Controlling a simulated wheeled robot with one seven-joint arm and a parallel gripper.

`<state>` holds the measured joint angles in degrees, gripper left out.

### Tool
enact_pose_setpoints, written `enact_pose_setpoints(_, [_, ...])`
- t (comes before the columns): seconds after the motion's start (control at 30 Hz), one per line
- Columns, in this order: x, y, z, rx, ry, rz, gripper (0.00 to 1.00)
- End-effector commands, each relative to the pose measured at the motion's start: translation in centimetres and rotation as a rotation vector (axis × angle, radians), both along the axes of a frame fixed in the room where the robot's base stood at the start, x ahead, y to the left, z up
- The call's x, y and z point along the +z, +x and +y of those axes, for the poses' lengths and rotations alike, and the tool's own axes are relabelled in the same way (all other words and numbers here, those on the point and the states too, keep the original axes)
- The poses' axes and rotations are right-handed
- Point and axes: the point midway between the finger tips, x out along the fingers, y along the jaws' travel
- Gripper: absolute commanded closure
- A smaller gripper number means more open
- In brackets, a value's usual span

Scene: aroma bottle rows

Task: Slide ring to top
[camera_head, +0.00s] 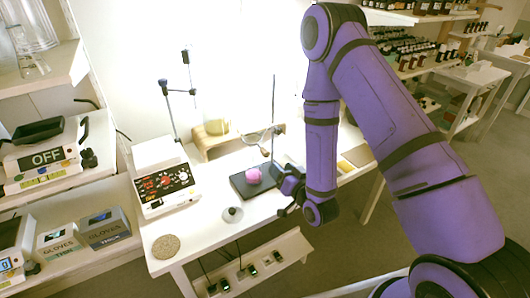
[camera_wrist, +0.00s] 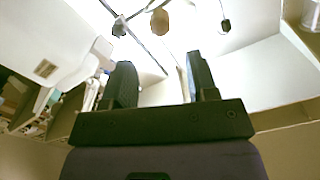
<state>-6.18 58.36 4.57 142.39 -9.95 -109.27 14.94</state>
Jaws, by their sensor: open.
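A lab stand with a thin dark upright rod (camera_head: 273,100) and a flat dark base (camera_head: 240,186) is on the white table. A ring (camera_head: 266,136) appears to be attached partway up the rod; its details are too small to tell. A pink object (camera_head: 253,175) rests on the base. My gripper (camera_head: 286,191) is low, just right of the base, below the ring. In the wrist view, its two dark fingers (camera_wrist: 162,80) are apart with nothing clearly between them. Whether they straddle the rod cannot be told.
A control box (camera_head: 165,190) with a tall thin support stands left of the stand. A wooden rack (camera_head: 215,140) with a glass vessel is behind.

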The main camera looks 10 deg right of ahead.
Motion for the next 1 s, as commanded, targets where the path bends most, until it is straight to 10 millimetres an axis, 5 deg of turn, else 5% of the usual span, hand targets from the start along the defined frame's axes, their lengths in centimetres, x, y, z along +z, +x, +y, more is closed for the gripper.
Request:
enact_pose_setpoints(0.23, [-0.1,1.3,0.5,0.0,0.007,-0.011,0.47])
enact_pose_setpoints(0.7, [-0.1,8.5,2.8,0.0,0.007,-0.011,0.47])
enact_pose_setpoints(1.0, [-0.1,10.1,3.3,-0.001,0.007,-0.008,0.47])
